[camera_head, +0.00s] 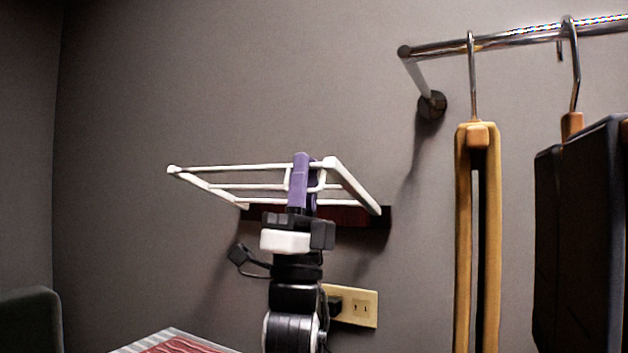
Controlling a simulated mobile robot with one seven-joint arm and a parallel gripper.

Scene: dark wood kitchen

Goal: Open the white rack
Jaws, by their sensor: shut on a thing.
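The white rack (350,184) is a wire frame fixed to a dark mount (377,217) on the grey wall. It is folded out from the wall, with its outer bar tilted somewhat above the mount. My gripper (305,168) has purple fingers and reaches up from below. It is shut on the rack at the front bar, right of the bar's middle, near a small white loop. My gripper and wrist hide the middle of the mount and part of the rack's inner bars.
A metal rail (500,42) at the upper right carries wooden hangers (476,200) and a dark case-like item (582,230). A wall outlet (358,307) is below the rack. A striped red and white item (175,343) and a dark rounded object (30,318) are at lower left.

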